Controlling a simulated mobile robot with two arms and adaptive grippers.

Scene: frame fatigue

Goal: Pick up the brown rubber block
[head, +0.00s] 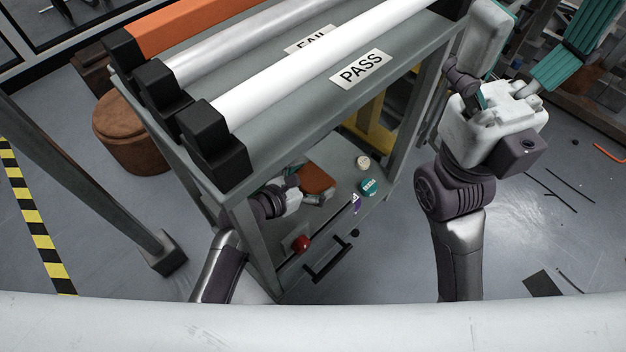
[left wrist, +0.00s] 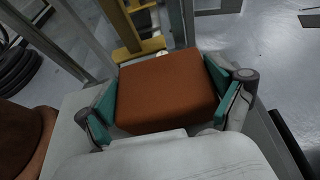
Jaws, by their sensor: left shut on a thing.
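The brown rubber block (head: 317,179) is at the lower level of the grey bench, below the top with the tubes. My left gripper (head: 305,187) reaches in from the left and is shut on the block. In the left wrist view the block (left wrist: 167,88) fills the space between the teal fingers (left wrist: 163,97), one on each side. I cannot tell whether the block touches the surface below. My right gripper (head: 545,40) is raised at the upper right, with its fingers wide apart and nothing between them.
The bench top (head: 290,75) carries white, silver and orange tubes in black end blocks, above my left gripper. A red knob (head: 301,243), a teal round item (head: 368,187) and a beige round item (head: 363,162) are near the block. A brown stool (head: 130,135) stands left.

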